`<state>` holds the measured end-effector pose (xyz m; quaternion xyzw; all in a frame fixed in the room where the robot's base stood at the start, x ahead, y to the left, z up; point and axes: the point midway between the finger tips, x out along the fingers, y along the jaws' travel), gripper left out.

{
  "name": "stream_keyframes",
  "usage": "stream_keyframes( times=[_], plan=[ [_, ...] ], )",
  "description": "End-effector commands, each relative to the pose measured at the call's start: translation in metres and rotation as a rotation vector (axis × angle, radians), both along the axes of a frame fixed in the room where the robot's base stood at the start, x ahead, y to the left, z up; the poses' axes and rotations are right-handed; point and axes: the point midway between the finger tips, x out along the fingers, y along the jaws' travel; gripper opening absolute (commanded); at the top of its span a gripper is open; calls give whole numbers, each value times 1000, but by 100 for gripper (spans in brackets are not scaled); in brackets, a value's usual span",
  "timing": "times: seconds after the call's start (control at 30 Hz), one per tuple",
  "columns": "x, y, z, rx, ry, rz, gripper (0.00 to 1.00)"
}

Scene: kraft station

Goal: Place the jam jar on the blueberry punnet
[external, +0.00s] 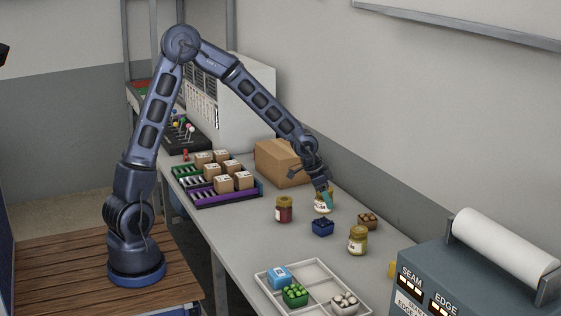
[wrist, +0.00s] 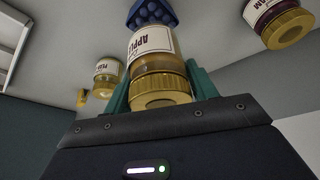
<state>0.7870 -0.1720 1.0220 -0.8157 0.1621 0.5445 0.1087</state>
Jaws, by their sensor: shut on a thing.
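My gripper (external: 326,194) is shut on a gold-lidded jar (external: 322,207), whose label reads "APPLE" in the wrist view (wrist: 152,52). The green fingers (wrist: 160,92) flank that jar; whether it touches the table I cannot tell. A dark red jar (external: 284,210) with a gold lid, likely the jam jar, stands on the table left of the gripper. It also shows at the upper right of the wrist view (wrist: 278,20), apart from the fingers. The blueberry punnet (external: 322,227), a small blue tub, sits on the table just in front of the held jar, also at the wrist view's top (wrist: 152,12).
Another gold-lidded jar (external: 358,241) and a brown punnet (external: 368,220) stand to the right. A white divided tray (external: 311,273) holds punnets and a blue box in front. A cardboard box (external: 280,163) and a rack of small cartons (external: 246,197) are behind.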

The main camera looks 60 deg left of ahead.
Motion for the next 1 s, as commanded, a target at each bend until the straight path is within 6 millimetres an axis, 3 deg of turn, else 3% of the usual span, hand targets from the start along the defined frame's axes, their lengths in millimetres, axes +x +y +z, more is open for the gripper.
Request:
stream_keyframes(
  times=[0.23,0.67,0.7,0.77,1.0],
  plan=[
    [0,-1,-32,-1,0,0,23],
    [0,0,-37,0,0,0,23],
    [0,0,-37,0,1,0,65],
    [0,0,-37,0,1,0,77],
    [0,0,-37,0,1,0,79]
  ],
)
